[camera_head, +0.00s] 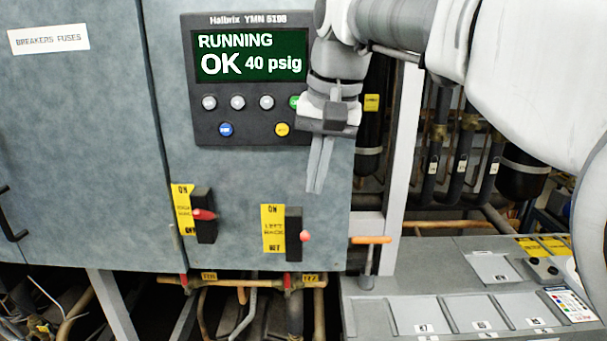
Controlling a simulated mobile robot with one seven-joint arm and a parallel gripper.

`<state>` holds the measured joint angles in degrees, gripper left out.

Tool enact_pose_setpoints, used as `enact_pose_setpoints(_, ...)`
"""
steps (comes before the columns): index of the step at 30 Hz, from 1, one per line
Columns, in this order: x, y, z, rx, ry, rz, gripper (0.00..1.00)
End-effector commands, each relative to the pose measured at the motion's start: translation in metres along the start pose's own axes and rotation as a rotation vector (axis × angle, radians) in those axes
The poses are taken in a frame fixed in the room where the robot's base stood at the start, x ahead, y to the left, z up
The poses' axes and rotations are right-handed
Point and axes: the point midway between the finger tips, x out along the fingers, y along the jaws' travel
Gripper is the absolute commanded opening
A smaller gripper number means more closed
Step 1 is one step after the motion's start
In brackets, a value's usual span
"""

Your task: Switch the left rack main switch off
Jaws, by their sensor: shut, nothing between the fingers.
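The left rack main switch (293,223) is a black vertical block low on the grey cabinet front. Its yellow label (273,228) reads ON at the top, LEFT RACK in the middle and OFF at the bottom. Its red-tipped handle (305,236) shows near mid-height of the block; I cannot tell clearly whether it stands at ON or OFF. My gripper (316,190) points down in front of the cabinet, with its fingers together and empty. In the picture its fingertips are just above and slightly right of the switch, apart from the handle.
A similar red-handled switch (204,228) with a yellow label is to the left. The display panel (250,105) above reads RUNNING, OK 40 psig. An orange-handled valve (371,240) and a grey bench (460,270) are to the right. Pipes run below the cabinet.

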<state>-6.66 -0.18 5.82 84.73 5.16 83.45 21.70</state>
Motion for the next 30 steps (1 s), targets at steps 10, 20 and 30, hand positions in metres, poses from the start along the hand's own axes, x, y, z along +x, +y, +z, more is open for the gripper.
enact_pose_setpoints(10, 0.061, 0.0, 0.001, -0.001, -0.003, 0.001, 0.0)
enact_pose_setpoints(20, 0.075, 0.0, 0.0, -0.001, 0.0, 0.0, 0.0)
enact_pose_setpoints(30, 0.076, 0.002, 0.0, -0.001, 0.007, -0.001, 0.0)
